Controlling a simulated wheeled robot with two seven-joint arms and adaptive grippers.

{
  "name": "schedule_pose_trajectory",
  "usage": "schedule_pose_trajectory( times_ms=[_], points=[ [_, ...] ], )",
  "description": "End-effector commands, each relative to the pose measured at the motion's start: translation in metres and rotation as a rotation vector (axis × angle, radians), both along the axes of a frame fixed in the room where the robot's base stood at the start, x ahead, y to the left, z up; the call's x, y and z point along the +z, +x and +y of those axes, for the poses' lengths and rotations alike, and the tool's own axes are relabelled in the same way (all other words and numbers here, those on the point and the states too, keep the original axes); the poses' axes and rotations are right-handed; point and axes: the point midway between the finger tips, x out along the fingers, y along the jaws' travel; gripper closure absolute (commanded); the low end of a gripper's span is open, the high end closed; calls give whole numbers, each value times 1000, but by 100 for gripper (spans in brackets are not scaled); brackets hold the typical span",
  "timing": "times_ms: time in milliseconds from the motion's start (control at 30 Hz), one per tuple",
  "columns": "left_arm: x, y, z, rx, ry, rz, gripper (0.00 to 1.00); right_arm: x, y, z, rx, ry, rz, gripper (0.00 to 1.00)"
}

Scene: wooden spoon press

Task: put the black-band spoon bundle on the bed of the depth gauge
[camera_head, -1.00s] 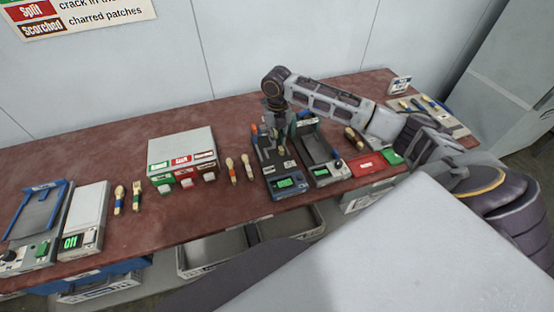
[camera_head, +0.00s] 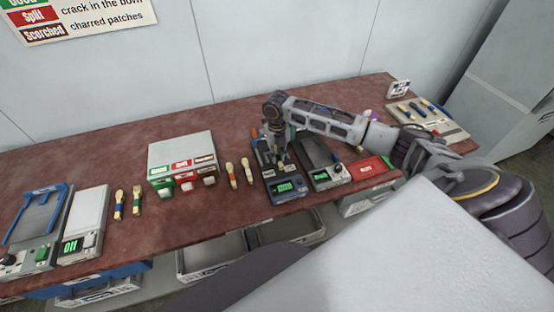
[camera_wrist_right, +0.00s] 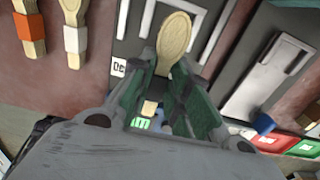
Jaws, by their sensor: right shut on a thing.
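My right gripper (camera_head: 281,158) is shut on a wooden spoon bundle. In the right wrist view its pale oval bowl (camera_wrist_right: 174,42) sticks out beyond the fingers (camera_wrist_right: 168,88). The gripper is over the left one of two dark-bedded devices with green displays; this device (camera_head: 286,188) seems to be the depth gauge. Its dark bed (camera_wrist_right: 130,28) shows in the right wrist view behind the bundle. I cannot tell whether the bundle touches the bed. My left gripper is not in view.
The second device (camera_head: 325,178) stands close on the right, beside a red pad (camera_head: 371,167). Another device (camera_head: 38,225) and a scale (camera_head: 86,222) stand far left.

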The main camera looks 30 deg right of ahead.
Motion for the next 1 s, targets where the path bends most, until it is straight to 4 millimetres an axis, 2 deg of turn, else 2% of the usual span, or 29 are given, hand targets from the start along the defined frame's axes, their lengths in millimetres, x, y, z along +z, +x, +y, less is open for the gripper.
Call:
schedule_pose_trajectory(
  times_ms=[300, 800, 833, 1000],
  points=[
    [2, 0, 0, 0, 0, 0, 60, -30, 0, 0, 1, 0, 1, 100],
    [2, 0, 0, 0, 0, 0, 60, -36, -1, 0, 0, -1, 1, 100],
    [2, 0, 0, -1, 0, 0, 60, -37, -1, 0, 0, -1, 1, 81],
    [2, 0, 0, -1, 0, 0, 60, -36, -1, 0, 1, -1, 1, 59]
  ],
)
